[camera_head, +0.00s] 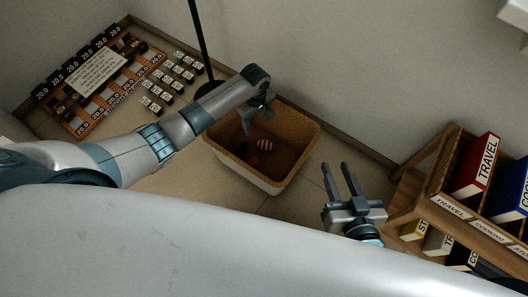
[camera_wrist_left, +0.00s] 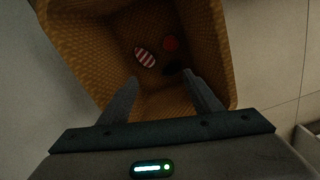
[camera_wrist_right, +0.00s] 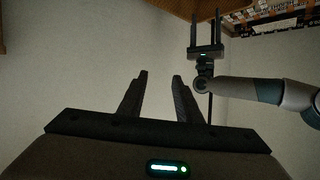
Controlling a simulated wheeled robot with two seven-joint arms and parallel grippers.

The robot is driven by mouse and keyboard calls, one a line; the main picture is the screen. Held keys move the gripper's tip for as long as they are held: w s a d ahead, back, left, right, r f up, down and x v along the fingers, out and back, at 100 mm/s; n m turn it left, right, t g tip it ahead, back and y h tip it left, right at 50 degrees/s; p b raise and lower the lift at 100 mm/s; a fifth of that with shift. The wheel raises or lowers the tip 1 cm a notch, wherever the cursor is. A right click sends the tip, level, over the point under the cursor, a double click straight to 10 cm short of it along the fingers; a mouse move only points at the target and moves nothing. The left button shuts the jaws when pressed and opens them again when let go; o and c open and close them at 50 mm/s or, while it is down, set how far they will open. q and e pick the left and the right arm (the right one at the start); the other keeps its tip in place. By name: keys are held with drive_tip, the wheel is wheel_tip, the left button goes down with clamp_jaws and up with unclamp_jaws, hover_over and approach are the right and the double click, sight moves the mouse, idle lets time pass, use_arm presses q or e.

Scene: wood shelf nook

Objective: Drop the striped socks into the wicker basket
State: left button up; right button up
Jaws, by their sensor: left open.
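The wicker basket (camera_head: 297,122) stands on the floor at the middle of the head view, brown woven inside with a pale lower outside. A small red-and-white striped bundle, the striped socks (camera_head: 265,145), lies inside it; it also shows in the left wrist view (camera_wrist_left: 145,57). A round red item (camera_wrist_left: 170,43) and a dark item (camera_wrist_left: 178,68) lie beside it in the basket. My left gripper (camera_wrist_left: 160,84) is open and empty over the basket, fingers pointing down into it. My right gripper (camera_head: 343,164) is open and empty, to the right of the basket.
A wooden shelf (camera_head: 447,215) with labelled binders, one a red TRAVEL binder (camera_head: 475,165), stands at the right. A rack of labelled weights (camera_head: 98,80) and several small tagged blocks (camera_head: 172,74) lie at the upper left. A black pole (camera_head: 202,40) rises behind the basket.

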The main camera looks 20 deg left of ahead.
use_arm(q)
wheel_tip(320, 180, up, 17)
drive_tip(key=p, duration=0.5)
drive_tip(key=shift+r, duration=0.15)
use_arm(e)
drive_tip(key=s+d+f+g+h, duration=0.2)
drive_tip(key=s+d+f+g, duration=0.4)
drive_tip(key=f, duration=0.1)
drive_tip(key=shift+s+g+h, duration=0.25)
drive_tip(key=shift+g+h, duration=0.05)
drive_tip(key=shift+h, duration=0.1)
